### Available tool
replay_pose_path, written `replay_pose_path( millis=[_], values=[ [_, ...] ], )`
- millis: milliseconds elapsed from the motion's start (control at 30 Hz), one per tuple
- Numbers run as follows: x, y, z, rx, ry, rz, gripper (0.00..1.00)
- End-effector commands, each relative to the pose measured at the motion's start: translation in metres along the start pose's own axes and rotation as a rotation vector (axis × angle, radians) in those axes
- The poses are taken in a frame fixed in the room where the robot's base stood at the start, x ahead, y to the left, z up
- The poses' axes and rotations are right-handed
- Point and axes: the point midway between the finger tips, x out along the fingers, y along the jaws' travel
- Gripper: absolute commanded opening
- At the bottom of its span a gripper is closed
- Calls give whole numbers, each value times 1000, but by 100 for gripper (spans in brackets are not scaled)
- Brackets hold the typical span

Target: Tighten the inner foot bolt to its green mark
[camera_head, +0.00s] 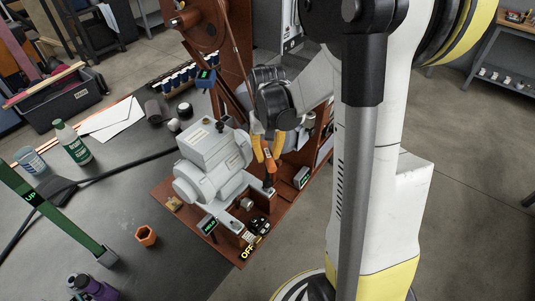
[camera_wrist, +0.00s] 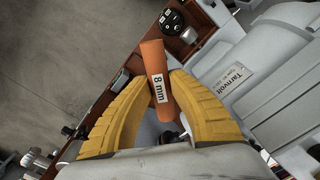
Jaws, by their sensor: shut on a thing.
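My gripper (camera_head: 265,148) has yellow fingers shut on an orange driver handle (camera_head: 268,161). In the wrist view the handle (camera_wrist: 156,70) reads "8 mm" and sits between the fingertips (camera_wrist: 162,84), slightly tilted. In the head view a dark shaft (camera_head: 269,184) points down from the handle beside the grey motor (camera_head: 213,146). The motor, labelled "Tarnvolt" in the wrist view (camera_wrist: 240,80), stands on a red-brown base (camera_head: 170,190). The inner foot bolt and its green mark cannot be made out; I cannot tell whether the driver touches a bolt.
A box marked "OFF" (camera_head: 248,252) and small displays, one beside the motor (camera_head: 208,225) and one at the base's right edge (camera_head: 302,178), stand close by.

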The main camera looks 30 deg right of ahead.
Motion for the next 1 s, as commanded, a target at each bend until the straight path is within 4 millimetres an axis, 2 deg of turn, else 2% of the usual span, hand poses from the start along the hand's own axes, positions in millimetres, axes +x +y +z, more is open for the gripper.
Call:
replay_pose_path(
  millis=[1000],
  values=[
    [27,0,0,0,0,0,0]
  ],
)
